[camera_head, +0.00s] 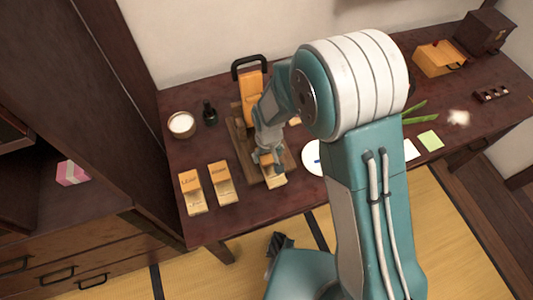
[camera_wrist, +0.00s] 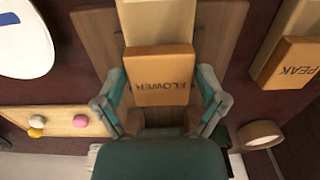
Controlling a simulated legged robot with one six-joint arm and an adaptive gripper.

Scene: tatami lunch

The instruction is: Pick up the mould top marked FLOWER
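The mould top marked FLOWER (camera_wrist: 160,75) is an orange-tan wooden block, its letters upside down in the wrist view. It lies over a paler wooden piece (camera_wrist: 156,22) on a brown board (camera_wrist: 218,28). My gripper (camera_wrist: 160,95) has one teal-and-grey finger on each side of the block, close to its side edges. The fingers look spread, and I cannot make out firm contact. In the head view my gripper (camera_head: 268,156) is low over the board (camera_head: 243,150), with the block mostly hidden beneath it.
The PEAK mould (camera_wrist: 296,64) stands to the right in the wrist view. The LEAF mould (camera_head: 190,182) stands at the table's left front. A white plate (camera_head: 311,158) is alongside.

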